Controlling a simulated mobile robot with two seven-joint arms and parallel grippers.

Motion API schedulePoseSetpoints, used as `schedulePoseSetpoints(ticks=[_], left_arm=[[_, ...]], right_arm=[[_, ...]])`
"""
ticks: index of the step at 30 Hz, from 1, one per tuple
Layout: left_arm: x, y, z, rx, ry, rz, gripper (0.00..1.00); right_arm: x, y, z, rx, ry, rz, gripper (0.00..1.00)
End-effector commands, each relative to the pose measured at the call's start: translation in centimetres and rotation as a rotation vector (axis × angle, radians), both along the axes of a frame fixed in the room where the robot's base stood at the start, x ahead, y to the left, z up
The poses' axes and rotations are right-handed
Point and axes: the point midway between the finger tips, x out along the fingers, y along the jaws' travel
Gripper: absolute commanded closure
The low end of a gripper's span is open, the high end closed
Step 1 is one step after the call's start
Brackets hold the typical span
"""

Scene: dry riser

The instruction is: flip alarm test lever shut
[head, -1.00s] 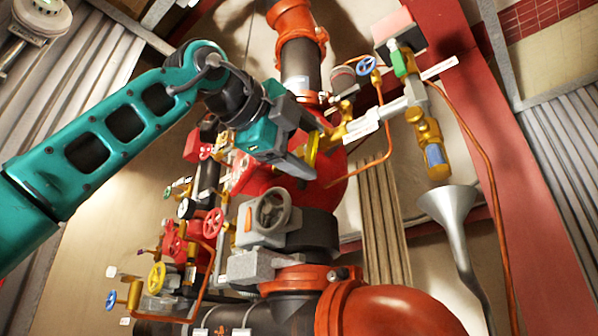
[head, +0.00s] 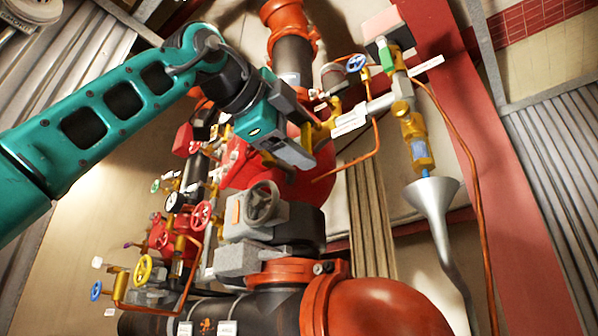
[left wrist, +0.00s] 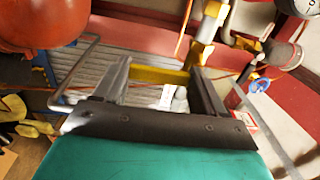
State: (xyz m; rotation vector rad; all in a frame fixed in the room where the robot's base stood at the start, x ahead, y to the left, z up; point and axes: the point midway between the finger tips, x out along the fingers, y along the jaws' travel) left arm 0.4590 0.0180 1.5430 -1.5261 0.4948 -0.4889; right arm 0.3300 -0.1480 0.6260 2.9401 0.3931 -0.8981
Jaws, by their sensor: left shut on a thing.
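A yellow lever (head: 308,135) sits on the brass valve branch beside the red valve body, partly hidden by my left gripper (head: 303,153) in the head view. I take it for the alarm test lever; its label is not readable. In the left wrist view the yellow bar (left wrist: 158,77) lies across the space between the two fingers of my left gripper (left wrist: 163,85). The gripper is shut on this lever. How far the lever is turned is hard to tell. My right gripper is not in view.
A blue handwheel (head: 356,63) and a green lever (head: 386,58) are up and right. A grey funnel (head: 433,200) stands right. A grey handwheel (head: 262,203) is just below the gripper. Red and yellow handwheels crowd the lower left. A copper pipe (head: 376,150) runs close by.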

Motion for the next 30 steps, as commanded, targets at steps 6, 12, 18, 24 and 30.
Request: schedulePoseSetpoints(ticks=[6, 12, 18, 24, 30], left_arm=[[0.0, 0.0, 0.0, -0.005, 0.005, -0.001, 0.18], [-0.2, 0.2, 0.0, -0.004, 0.003, -0.001, 0.18], [-2.4, 1.8, -0.2, -0.006, -0.001, -0.001, 0.18], [-6.1, 4.5, -0.1, -0.006, -0.001, 0.0, 0.18], [-9.0, 6.6, 0.0, -0.006, 0.002, -0.001, 0.18]], right_arm=[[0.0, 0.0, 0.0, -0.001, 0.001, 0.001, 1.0], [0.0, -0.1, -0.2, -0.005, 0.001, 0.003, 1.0], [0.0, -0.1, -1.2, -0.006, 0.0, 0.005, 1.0], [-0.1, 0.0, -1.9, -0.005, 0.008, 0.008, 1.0], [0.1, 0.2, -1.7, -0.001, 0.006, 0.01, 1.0]])
